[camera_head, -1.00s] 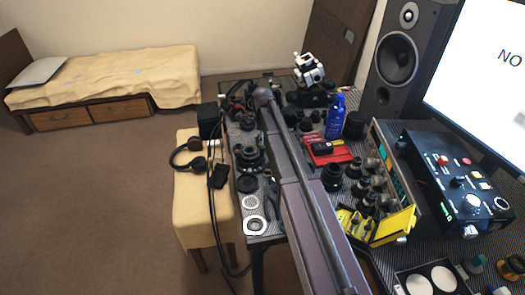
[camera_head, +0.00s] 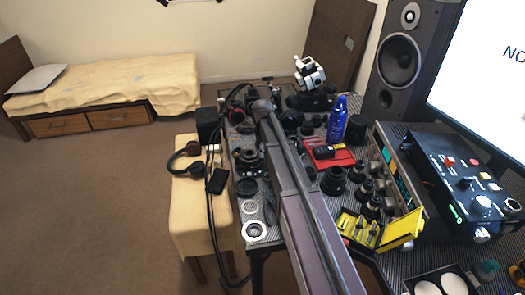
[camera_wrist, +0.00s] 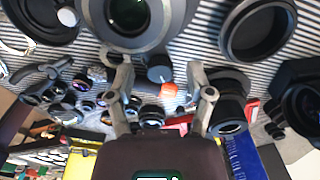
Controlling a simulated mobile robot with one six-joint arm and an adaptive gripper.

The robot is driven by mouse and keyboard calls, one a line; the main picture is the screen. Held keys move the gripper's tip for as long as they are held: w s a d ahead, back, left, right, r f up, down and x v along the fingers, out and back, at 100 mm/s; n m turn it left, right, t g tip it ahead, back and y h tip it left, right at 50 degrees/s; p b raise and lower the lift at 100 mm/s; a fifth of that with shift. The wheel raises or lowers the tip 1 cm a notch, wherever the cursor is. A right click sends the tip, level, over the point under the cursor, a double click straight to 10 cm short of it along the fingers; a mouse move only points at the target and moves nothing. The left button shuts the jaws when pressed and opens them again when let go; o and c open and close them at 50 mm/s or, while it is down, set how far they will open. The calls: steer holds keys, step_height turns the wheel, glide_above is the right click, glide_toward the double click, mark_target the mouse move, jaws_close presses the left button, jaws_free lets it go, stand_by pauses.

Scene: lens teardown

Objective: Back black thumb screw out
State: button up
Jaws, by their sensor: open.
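In the wrist view, a small dark round knob (camera_wrist: 159,74), which looks like the black thumb screw, shows between the two fingers of my gripper (camera_wrist: 160,69). The fingers are spread apart to either side of it, and nothing is held between them. A large ring-shaped lens part (camera_wrist: 137,40) lies just beyond the knob at the top of the view. Whether the knob is seated in that part cannot be told. In the head view the fingers and the thumb screw cannot be made out; my arm runs over the bench to its far left part.
An orange-red piece (camera_wrist: 168,90) is close to the knob. Lens parts crowd both sides of my fingers, including a black ring (camera_wrist: 258,28). The bench also bears a blue bottle (camera_head: 337,119), a red tray (camera_head: 322,155) and a yellow case (camera_head: 400,232). Open floor lies left.

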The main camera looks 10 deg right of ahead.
jaws_close()
steer(key=shift+n, duration=0.5)
steer(key=n, duration=0.5)
steer(key=shift+n, duration=0.3)
steer(key=n, duration=0.6)
steer(key=shift+n, duration=0.4)
